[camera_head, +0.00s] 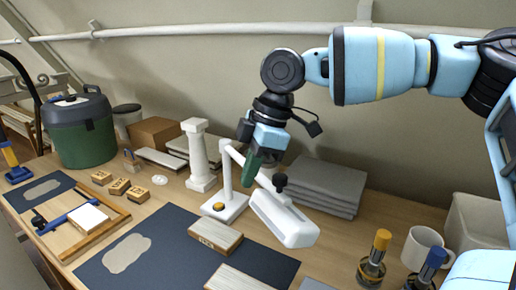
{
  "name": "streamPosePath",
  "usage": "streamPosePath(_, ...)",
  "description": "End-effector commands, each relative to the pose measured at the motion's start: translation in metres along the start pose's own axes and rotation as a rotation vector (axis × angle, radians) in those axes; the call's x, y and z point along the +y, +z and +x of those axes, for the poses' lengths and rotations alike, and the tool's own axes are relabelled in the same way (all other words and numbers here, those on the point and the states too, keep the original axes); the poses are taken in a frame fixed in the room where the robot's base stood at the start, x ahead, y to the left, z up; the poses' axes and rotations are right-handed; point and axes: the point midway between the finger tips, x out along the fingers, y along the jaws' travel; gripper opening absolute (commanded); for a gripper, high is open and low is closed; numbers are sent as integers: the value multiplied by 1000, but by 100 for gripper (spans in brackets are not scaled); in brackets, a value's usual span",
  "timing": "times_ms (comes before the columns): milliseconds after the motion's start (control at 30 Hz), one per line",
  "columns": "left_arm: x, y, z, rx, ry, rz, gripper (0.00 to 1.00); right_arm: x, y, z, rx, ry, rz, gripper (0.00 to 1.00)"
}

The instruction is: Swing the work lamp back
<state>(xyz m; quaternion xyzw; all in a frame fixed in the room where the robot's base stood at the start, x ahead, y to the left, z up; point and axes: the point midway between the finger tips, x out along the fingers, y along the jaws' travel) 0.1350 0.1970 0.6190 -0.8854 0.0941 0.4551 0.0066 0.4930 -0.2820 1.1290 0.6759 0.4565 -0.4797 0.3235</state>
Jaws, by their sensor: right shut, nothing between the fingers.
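The white work lamp (284,218) stands on the table in the head view. Its square base carries an orange button, and a short upright post rises from it. A jointed arm leads from the post down to the long white lamp head, which points to the front right. A dark knob sits on the lamp head. My right gripper (252,176) comes down from above, beside the lamp's post and arm. Its green fingers are shut with nothing between them. I cannot tell whether they touch the lamp arm. My left gripper is not in view.
A white column (199,158) stands left of the lamp. A grey stack (318,186) lies behind it. Wooden blocks lie on a dark mat (180,262) in front. A white mug (424,247) and two bottles, with yellow and blue tops, stand at right. A green drum (82,135) stands far left.

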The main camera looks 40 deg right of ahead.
Motion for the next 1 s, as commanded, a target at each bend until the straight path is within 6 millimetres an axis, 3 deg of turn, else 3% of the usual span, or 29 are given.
streamPosePath(300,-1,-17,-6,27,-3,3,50,0,32,-11,2,3,0,0)
streamPosePath(833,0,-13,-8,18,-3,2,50,0,39,-11,0,1,-2,0)
streamPosePath(1000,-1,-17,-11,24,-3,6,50,-2,51,-18,3,-2,-15,0)
